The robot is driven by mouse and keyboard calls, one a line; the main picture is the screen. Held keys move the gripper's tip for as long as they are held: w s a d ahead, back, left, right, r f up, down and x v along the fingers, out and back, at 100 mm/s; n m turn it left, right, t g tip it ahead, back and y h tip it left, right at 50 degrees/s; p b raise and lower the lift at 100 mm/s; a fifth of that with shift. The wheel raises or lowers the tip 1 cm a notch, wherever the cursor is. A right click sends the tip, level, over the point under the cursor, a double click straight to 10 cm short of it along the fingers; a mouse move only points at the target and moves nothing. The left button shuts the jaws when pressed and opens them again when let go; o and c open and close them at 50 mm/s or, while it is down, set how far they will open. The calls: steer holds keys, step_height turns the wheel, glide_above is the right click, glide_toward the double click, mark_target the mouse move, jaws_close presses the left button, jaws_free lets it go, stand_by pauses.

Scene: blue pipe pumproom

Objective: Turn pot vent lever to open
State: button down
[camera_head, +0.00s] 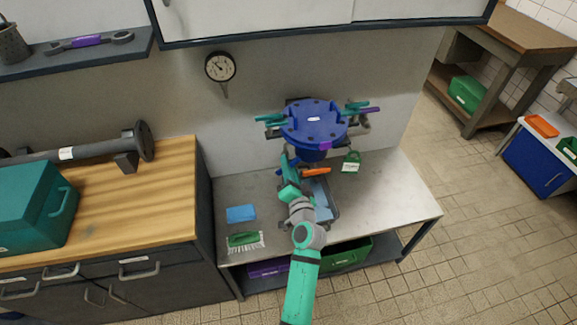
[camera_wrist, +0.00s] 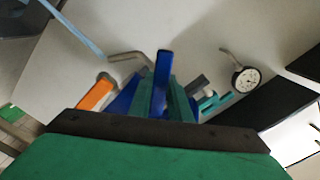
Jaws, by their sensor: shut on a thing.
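The blue pot (camera_head: 314,124) with its bolted round lid stands against the back wall above the steel bench. My gripper (camera_head: 288,166) is at the pot's front left, below the lid. In the wrist view my gripper (camera_wrist: 163,98) has its teal fingers closed around a blue lever-like bar (camera_wrist: 163,66), which sticks out past the fingertips. I cannot tell for sure that this bar is the vent lever. An orange handle (camera_head: 316,171) lies just right of my gripper in the head view; it also shows in the wrist view (camera_wrist: 97,95). The bar's base is hidden.
Teal clamp handles (camera_head: 270,118) and a purple handle (camera_head: 371,110) flank the lid. A pressure gauge (camera_head: 220,67) is on the wall. A green tagged padlock-like item (camera_head: 351,161), a blue sponge (camera_head: 241,214) and a green brush (camera_head: 243,239) are on the bench. The right bench top is clear.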

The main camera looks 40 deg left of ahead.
steer(key=n, duration=0.5)
steer(key=shift+s+a+f+n, duration=0.2)
steer(key=shift+s+a+n, duration=0.05)
steer(key=shift+n, duration=0.05)
steer(key=n, duration=0.4)
steer(key=shift+n, duration=0.3)
steer(key=shift+w, duration=0.1)
steer(key=shift+d, duration=0.1)
steer(key=c, duration=1.6)
jaws_free()
steer(key=shift+c, duration=0.2)
steer(key=shift+w, duration=0.1)
steer(key=shift+r, duration=0.1)
steer(key=shift+d, duration=0.15)
steer(key=v, duration=1)
steer(key=shift+s+d, duration=0.2)
